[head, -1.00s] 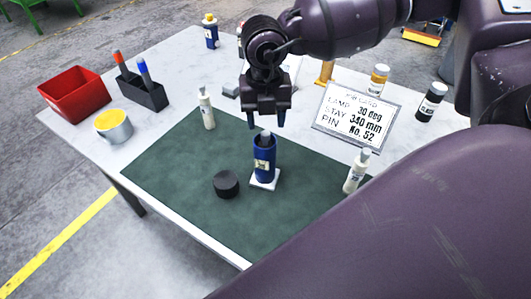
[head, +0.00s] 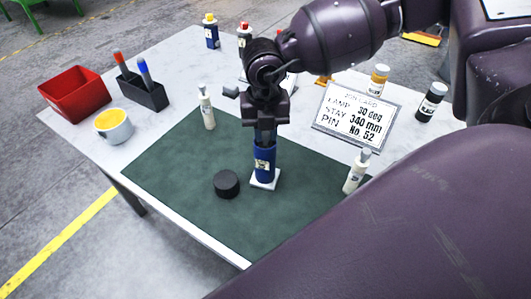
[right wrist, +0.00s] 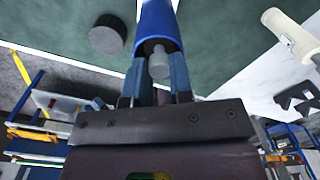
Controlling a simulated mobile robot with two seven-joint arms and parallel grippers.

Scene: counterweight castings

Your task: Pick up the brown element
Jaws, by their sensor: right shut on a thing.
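A blue bottle (head: 264,166) with a pale label stands upright on a small white pad (head: 267,184) on the green mat. My right gripper (head: 265,136) points down and is shut on the bottle's top. The right wrist view shows the fingers (right wrist: 157,78) at both sides of the grey tip of the blue bottle (right wrist: 158,22). No plainly brown element shows on the mat. An amber-brown bottle (head: 379,76) with a white label stands behind the job card. My left gripper is not in view.
A black puck (head: 227,184) lies left of the blue bottle. White bottles (head: 208,110) (head: 355,172) stand near the mat's edges.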

